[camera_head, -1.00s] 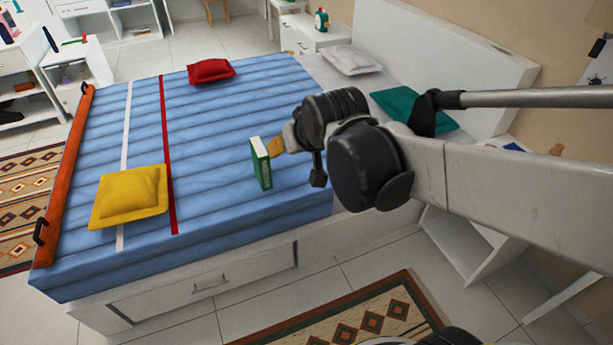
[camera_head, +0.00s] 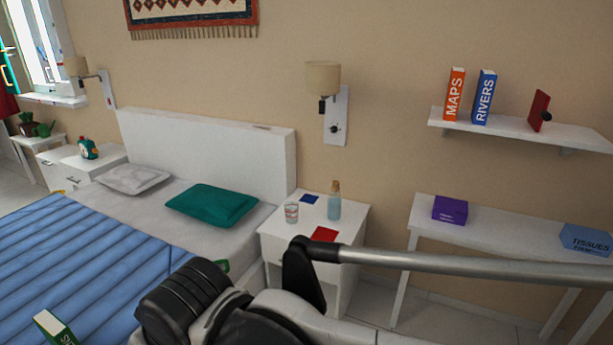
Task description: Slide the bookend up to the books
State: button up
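The bookend (camera_head: 538,110) is a dark red upright plate with a black knob, near the middle of the wall shelf at upper right. The orange MAPS book (camera_head: 454,95) and the blue RIVERS book (camera_head: 483,98) stand upright to its left. A clear gap separates the RIVERS book from the bookend. A green book (camera_head: 52,328) with white pages is cut off at the lower left edge, over the bed; I cannot tell what supports it. My gripper's fingers are not in view.
A nightstand (camera_head: 350,222) holds a glass and a bottle. A wall lamp (camera_head: 323,78) sticks out left of the shelf.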

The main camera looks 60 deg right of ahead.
aim_at(538, 113)
jog(key=z, duration=3.45)
